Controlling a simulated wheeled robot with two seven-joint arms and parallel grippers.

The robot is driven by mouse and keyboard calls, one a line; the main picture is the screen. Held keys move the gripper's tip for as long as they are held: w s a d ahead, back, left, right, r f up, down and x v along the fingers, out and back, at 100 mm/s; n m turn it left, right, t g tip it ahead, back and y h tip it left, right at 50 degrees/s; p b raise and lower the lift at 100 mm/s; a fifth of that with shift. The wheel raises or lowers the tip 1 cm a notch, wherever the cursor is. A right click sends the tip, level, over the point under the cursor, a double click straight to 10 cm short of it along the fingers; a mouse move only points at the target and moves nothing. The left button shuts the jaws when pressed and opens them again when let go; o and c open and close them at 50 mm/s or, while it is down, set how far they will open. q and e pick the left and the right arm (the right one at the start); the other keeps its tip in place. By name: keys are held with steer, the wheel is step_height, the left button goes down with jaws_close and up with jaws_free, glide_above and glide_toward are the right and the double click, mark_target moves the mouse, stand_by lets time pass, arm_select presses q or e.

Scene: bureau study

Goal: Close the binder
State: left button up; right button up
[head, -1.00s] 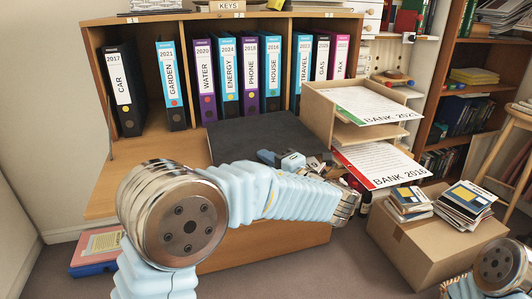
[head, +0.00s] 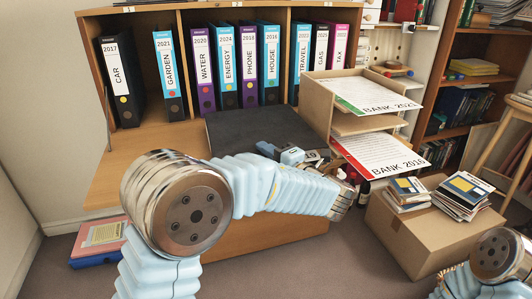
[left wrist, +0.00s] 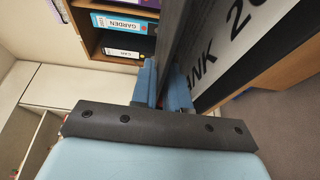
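A dark, flat, panel-like thing (head: 255,132), which looks like the open binder, lies on the desk below the row of upright binders. My left arm reaches across the front of the desk, and the blue fingers of my left gripper (head: 281,152) show at the near right edge of the dark panel. In the left wrist view the two blue fingers (left wrist: 164,88) are close together, with a dark panel (left wrist: 178,35) running between them. Whether they press on it is unclear. My right gripper is out of view; only a part of my right arm shows at the lower right.
Letter trays (head: 318,112) with sheets marked BANK stand right of the dark panel. Several labelled binders (head: 229,68) stand in the shelf behind. Small bottles and bits crowd the desk's right end.

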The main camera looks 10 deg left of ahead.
arm_select(q)
steer(key=v, duration=1.3)
steer(key=shift+s+d, duration=0.2)
steer(key=shift+d, duration=0.15)
